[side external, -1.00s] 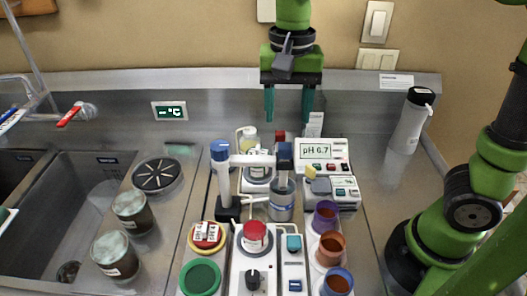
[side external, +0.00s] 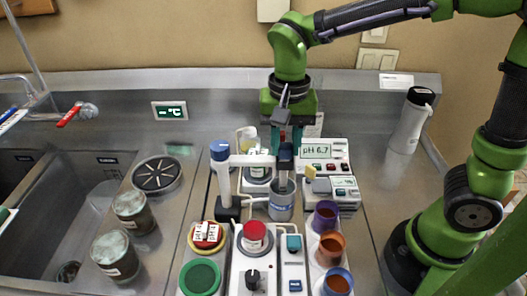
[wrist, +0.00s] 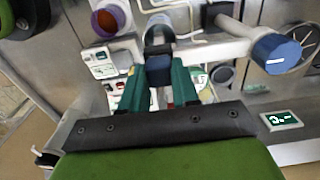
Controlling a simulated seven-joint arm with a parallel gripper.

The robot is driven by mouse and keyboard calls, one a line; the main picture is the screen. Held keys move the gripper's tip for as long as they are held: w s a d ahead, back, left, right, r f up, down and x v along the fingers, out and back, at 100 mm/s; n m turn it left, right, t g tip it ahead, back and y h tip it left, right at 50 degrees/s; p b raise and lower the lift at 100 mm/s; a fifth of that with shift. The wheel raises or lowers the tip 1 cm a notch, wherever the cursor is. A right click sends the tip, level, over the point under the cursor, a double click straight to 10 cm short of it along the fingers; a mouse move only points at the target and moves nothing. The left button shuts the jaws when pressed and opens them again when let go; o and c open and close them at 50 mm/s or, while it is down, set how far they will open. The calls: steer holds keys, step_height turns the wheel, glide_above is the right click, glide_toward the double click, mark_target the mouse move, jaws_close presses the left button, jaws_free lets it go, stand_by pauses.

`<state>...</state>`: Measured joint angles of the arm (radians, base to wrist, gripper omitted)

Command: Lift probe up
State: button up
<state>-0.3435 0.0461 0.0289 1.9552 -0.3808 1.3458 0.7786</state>
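The probe has a dark blue head (side external: 285,153) at the end of the white stand arm (side external: 252,159). Below the head, its lower part reaches into a grey metal cup (side external: 281,207), whose inside is mostly hidden. My gripper (side external: 286,142) points down at the probe head, with its teal fingers drawn in to about the head's width, one on each side. In the wrist view, the fingers (wrist: 165,68) reach to the dark head (wrist: 158,34), and the gripper looks shut on it. The exact contact is partly hidden.
A blue-capped stand post (side external: 221,175) is left of the probe. A pH meter reading 6.7 (side external: 318,151) is close on the right. Purple, orange and blue-rimmed cups (side external: 331,246) stand at front right. Jars (side external: 133,212) stand by the sink at left.

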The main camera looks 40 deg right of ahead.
jaws_close()
steer(key=shift+r, duration=0.1)
step_height(320, 180, up, 6)
steer(key=shift+o, duration=1.5)
jaws_free()
steer(key=shift+o, duration=1.3)
